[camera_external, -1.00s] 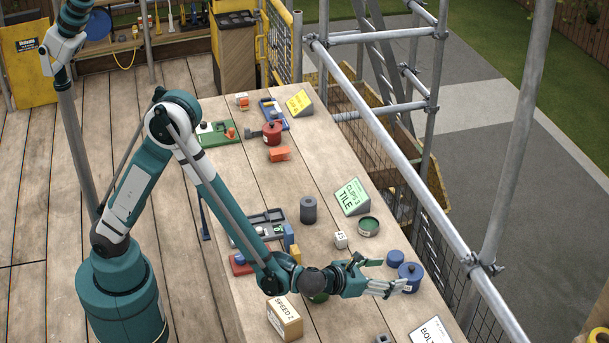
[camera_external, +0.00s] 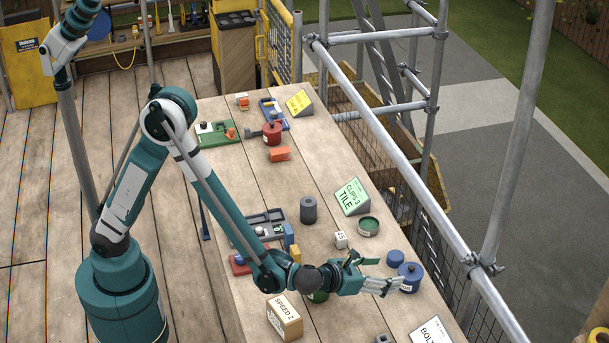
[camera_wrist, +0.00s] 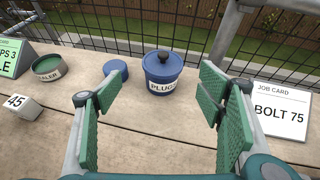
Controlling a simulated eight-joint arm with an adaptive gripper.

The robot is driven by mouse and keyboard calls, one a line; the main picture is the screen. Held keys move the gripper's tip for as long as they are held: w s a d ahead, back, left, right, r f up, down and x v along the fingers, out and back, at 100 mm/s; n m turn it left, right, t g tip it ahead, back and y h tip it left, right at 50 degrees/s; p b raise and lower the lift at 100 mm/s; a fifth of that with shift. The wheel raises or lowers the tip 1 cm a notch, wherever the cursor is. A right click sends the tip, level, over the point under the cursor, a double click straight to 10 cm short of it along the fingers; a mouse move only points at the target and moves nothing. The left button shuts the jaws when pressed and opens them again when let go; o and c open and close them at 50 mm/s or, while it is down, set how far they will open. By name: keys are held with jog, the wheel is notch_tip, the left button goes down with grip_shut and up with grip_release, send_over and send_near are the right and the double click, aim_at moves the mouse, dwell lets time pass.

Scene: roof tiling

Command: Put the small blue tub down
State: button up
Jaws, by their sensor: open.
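A small blue tub (camera_external: 410,276) with a dark knob on top and a white label reading PLUGS stands upright on the wooden table. It also shows in the wrist view (camera_wrist: 163,72), just beyond and between my fingers. My gripper (camera_external: 380,272) is open and empty, to the left of the tub in the external view. In the wrist view my gripper (camera_wrist: 160,95) has its green pads wide apart, with clear table between them. No pad visibly touches the tub.
A lower blue round piece (camera_wrist: 116,69) lies left of the tub. A green round container (camera_wrist: 47,67), a white 45 block (camera_wrist: 18,108) and a BOLT 75 job card (camera_wrist: 277,107) are around. A mesh barrier (camera_wrist: 195,30) edges the table beyond.

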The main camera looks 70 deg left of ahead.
jog(key=s+a+r+n+g, duration=0.1)
jog(key=s+a+r+n, duration=0.35)
jog(key=a, duration=0.35)
jog(key=s+a+r+n+g, duration=0.2)
jog(key=s+a+r+n, duration=0.25)
jog(key=a+n, duration=0.2)
jog(key=s+a+r+n+g, duration=0.1)
jog(key=s+a+r+n, duration=0.4)
jog(key=a, duration=0.3)
jog(key=s+a+n+g+h, duration=0.1)
jog(key=s+a+n, duration=0.3)
jog(key=s+n, duration=0.4)
jog(key=s+a+n+g+h, duration=0.1)
jog(key=s+a+n, duration=0.4)
jog(key=s, duration=1.4)
jog(key=shift+s+n+h, duration=0.15)
jog(key=shift+n+h, duration=0.15)
jog(key=shift+n, duration=1.9)
jog(key=shift+r, duration=0.1)
